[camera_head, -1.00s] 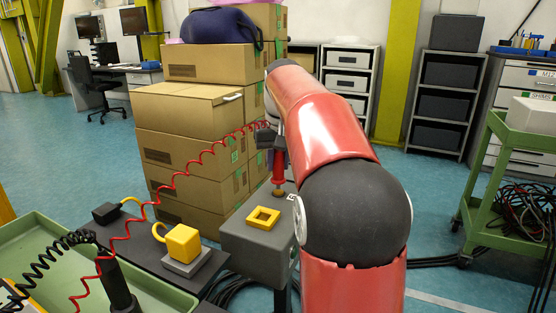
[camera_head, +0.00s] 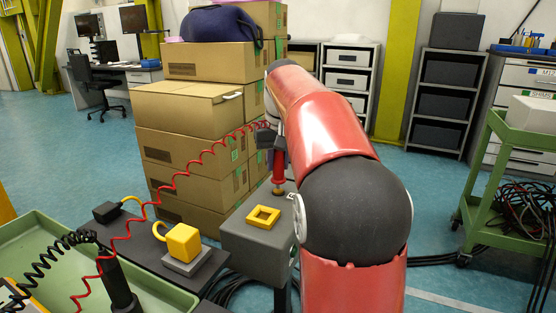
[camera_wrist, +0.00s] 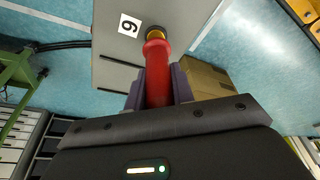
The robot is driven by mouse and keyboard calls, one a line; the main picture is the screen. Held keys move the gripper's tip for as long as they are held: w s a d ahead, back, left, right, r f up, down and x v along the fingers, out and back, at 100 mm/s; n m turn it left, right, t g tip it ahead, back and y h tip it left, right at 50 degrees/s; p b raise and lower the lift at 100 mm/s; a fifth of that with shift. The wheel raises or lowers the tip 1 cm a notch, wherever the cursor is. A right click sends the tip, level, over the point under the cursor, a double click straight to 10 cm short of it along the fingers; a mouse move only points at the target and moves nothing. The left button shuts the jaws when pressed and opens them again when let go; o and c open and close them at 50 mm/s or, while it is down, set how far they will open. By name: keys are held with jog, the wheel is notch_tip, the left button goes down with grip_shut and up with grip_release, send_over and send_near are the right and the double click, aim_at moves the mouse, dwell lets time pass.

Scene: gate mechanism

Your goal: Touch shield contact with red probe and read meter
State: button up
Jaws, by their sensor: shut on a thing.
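My gripper (camera_head: 271,142) is shut on the red probe (camera_head: 278,168), which points down over the right rear of a grey box (camera_head: 255,243). In the wrist view the red probe (camera_wrist: 157,68) sits between my fingers (camera_wrist: 158,88). Its far end meets a round brass contact (camera_wrist: 154,33) beside a label that looks like a 6 or 9 (camera_wrist: 129,25). The brass contact (camera_head: 278,190) also shows under the probe in the head view; I cannot tell whether they press together. A red coiled cord (camera_head: 165,190) runs left from the probe. No meter display is readable.
A yellow square frame (camera_head: 263,217) lies on the grey box. A yellow block (camera_head: 183,240) stands to its left. A green tray (camera_head: 170,294) with a black holder (camera_head: 117,285) is at lower left. Stacked cartons (camera_head: 185,110) rise close behind. A green cart (camera_head: 480,195) stands right.

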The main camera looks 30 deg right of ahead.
jog(key=shift+f, duration=0.4)
dwell(0.6)
jog(key=shift+r, duration=0.1)
notch_tip(320, 180, up, 3)
jog(key=p, duration=0.2)
jog(key=shift+p, duration=0.35)
jog(key=shift+r, duration=0.95)
dwell(0.8)
